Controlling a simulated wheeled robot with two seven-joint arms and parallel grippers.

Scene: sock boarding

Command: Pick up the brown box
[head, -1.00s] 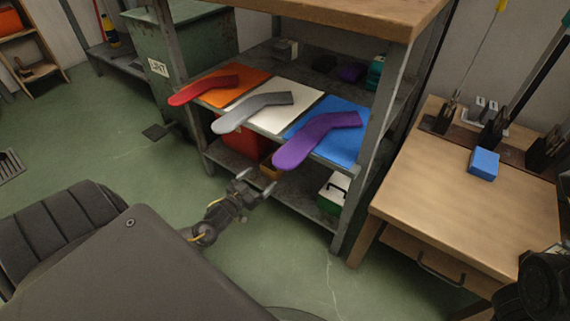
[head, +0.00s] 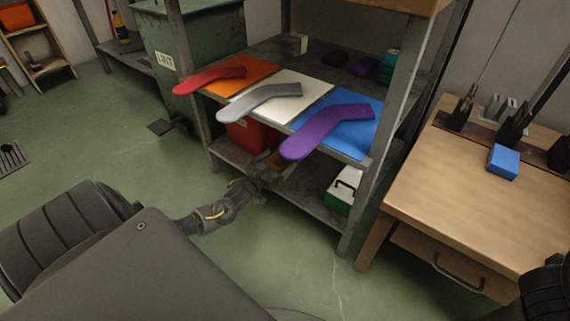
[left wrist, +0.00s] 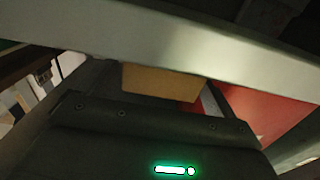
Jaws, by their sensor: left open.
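The brown box (head: 278,160) is on the lower shelf of the rack, below the upper shelf's front edge and mostly hidden behind my left gripper and that edge. In the left wrist view the box (left wrist: 160,82) shows as a tan block just beyond the gripper body, partly cut off by the grey shelf edge above. My left gripper (head: 268,176) is open at the front of the lower shelf, close to the box. I cannot tell whether its fingers touch the box.
A red bin (head: 246,136) stands left of the box; a green-and-white case (head: 343,190) stands right. The upper shelf edge (left wrist: 200,45) crosses just above the gripper. Red, grey and purple sock shapes lie on boards above. A wooden bench (head: 465,205) is at right.

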